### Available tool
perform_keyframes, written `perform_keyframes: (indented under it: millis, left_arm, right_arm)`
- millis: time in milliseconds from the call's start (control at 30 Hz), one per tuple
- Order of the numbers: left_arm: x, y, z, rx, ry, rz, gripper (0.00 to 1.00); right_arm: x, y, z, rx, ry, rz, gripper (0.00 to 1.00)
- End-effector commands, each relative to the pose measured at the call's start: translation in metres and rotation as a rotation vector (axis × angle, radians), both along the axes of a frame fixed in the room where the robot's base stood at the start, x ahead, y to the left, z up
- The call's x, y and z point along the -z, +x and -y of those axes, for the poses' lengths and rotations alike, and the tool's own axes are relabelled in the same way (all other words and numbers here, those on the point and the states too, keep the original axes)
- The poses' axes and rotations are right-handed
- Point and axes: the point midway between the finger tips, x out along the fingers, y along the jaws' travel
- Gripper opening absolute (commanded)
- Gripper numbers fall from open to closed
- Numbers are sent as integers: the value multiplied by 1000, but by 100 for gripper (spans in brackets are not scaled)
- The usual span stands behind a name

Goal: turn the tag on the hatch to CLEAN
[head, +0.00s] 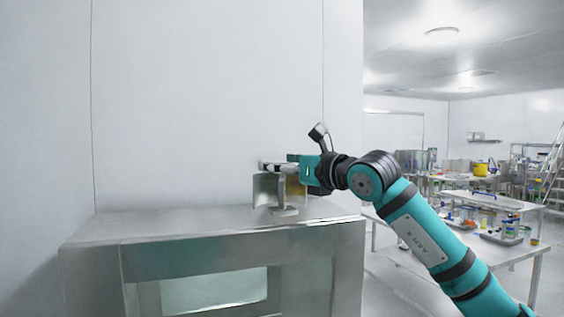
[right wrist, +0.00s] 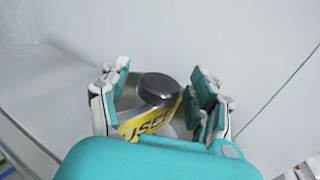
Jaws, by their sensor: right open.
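The hatch (head: 225,232) is a grey steel box with a glazed front, standing against the white wall. On its top stands the tag (head: 292,188), a small sign on a metal foot. In the right wrist view the tag (right wrist: 150,125) shows a yellow face whose visible letters read "USED", partly cut off by my gripper. A dark round knob (right wrist: 160,86) sits on top of it. My right gripper (head: 272,167) is open at the tag's upper part. In the right wrist view its fingers stand on either side of the knob, apparently apart from it. My left gripper is out of view.
The white wall (head: 205,100) rises close behind the hatch top. The left part of the hatch top (head: 150,222) is bare. At the right, beyond my arm, a bench (head: 480,199) holds trays and several small items, with a ladder (head: 553,165) behind.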

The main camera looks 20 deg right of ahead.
Motion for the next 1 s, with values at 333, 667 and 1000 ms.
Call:
perform_keyframes:
  millis: [333,667,1000]
  left_arm:
    - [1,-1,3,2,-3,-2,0]
    - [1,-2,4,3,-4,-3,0]
    - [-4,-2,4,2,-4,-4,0]
  right_arm:
    - [1,0,0,0,0,-1,42]
    - [0,0,0,0,0,-1,4]
    - [0,0,1,-24,1,-4,2]
